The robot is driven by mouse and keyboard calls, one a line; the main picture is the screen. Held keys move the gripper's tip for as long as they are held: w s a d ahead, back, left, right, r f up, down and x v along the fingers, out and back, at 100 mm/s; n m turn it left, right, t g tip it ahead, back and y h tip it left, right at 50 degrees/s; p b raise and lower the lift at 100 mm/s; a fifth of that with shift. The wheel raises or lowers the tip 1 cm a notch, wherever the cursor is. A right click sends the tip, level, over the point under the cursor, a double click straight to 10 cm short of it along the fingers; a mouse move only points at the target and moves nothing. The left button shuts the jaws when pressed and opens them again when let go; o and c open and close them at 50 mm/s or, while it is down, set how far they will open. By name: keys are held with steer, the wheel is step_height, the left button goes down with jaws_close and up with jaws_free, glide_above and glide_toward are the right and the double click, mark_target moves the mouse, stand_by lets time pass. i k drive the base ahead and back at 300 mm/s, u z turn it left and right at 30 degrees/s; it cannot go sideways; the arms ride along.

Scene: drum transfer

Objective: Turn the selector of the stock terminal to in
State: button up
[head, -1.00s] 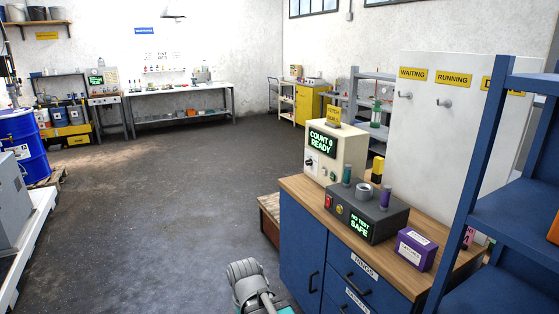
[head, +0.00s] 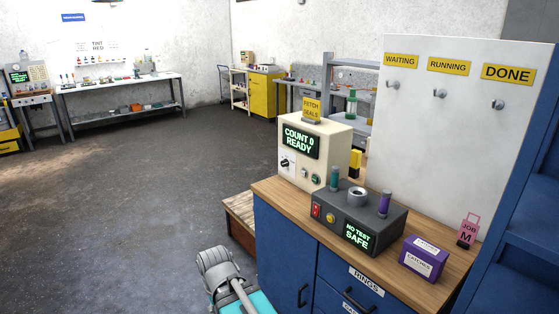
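No device carries a readable stock terminal label, so I cannot tell for certain which one it is. A beige terminal with a green-lit screen (head: 20,77) stands on a small bench at the far left; its controls are too small to read. A nearer cream box (head: 329,150) on the blue cabinet reads "COUNT 0 READY". It has a black dial (head: 285,162) and a green button on its front; the dial's labels are not readable. My gripper is not visible; only a grey and teal part of my arm shows at the bottom.
The blue cabinet (head: 280,240) with a wooden top stands at the right. It holds a dark grey tester (head: 330,208), a purple box (head: 423,259) and a pink job tag (head: 468,231). A blue shelf (head: 490,150) rises at the right. Open floor (head: 120,200) lies left and ahead.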

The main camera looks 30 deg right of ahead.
mark_target(285, 163)
steer(key=z, duration=0.35)
steer(key=i, duration=0.75)
steer(key=z, duration=0.55)
steer(key=k, duration=0.95)
steer(key=z, duration=0.15)
steer(key=i, duration=0.95)
steer(key=u, duration=0.05)
